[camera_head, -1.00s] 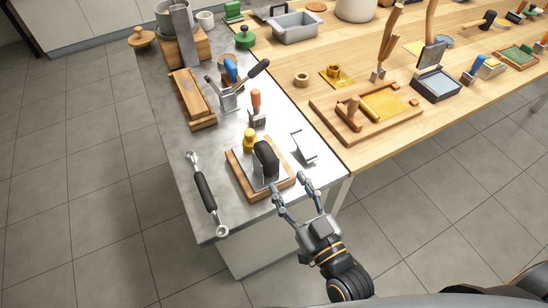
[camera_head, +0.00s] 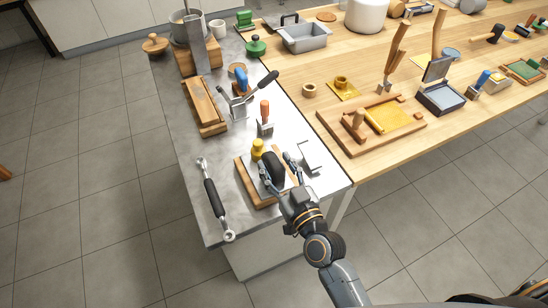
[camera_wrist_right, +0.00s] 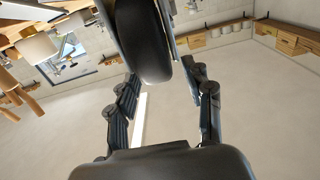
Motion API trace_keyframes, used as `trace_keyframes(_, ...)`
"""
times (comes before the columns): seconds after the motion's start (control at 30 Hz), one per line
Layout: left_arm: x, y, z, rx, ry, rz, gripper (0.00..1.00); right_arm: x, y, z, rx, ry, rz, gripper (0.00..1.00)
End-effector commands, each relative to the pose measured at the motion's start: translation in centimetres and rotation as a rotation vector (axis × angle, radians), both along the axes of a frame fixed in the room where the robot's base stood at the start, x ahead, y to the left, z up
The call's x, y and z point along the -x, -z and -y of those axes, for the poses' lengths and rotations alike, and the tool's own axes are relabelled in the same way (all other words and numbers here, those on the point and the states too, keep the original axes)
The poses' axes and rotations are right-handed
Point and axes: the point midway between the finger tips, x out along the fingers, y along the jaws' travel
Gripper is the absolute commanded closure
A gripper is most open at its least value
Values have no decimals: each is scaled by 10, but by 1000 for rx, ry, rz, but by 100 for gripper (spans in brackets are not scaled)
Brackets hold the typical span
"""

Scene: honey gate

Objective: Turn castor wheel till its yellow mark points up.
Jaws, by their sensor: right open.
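The castor wheel (camera_head: 272,166) is a black wheel on a light plate over a wooden base (camera_head: 247,187), near the front of the metal worktop. No yellow mark shows on the part of its tread that I see. In the right wrist view the wheel (camera_wrist_right: 138,40) fills the top centre, with a metal fork beside it. My right gripper (camera_head: 277,165) is open, with its fingers on either side of the wheel. In the wrist view (camera_wrist_right: 160,75) gaps show beside the fingers; contact cannot be told. My left gripper is not in view.
A yellow knob (camera_head: 257,149) stands just behind the wheel. A black-handled wrench (camera_head: 212,199) lies to the left. A metal bracket (camera_head: 309,158) lies to the right. An orange-handled tool (camera_head: 265,112) stands behind. The worktop's front edge is close.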

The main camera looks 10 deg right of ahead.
Motion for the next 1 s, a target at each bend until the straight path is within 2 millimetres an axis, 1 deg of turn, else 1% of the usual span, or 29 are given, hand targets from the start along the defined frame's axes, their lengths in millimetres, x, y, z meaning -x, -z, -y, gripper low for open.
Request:
trace_keyframes(0.03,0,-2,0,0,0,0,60,-6,-1,-2,0,1,1,49)
trace_keyframes(0.13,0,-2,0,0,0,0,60,-13,-1,-4,1,0,1,49)
trace_keyframes(0.47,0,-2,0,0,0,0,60,-15,0,-5,1,0,0,49)
trace_keyframes(0.57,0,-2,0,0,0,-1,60,-15,0,-5,1,0,0,67)
trace_keyframes(0.6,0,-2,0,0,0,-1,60,-15,0,-5,1,0,0,76)
trace_keyframes(0.67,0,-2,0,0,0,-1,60,-15,0,-5,1,0,0,88)
trace_keyframes(0.7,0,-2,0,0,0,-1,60,-15,0,-5,1,0,0,96)
trace_keyframes(0.73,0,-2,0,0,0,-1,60,-15,0,-5,1,0,0,100)
trace_keyframes(0.87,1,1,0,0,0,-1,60,-15,2,-5,1,0,4,100)
trace_keyframes(1.0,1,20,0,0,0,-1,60,-14,7,-4,-10,1,45,100)
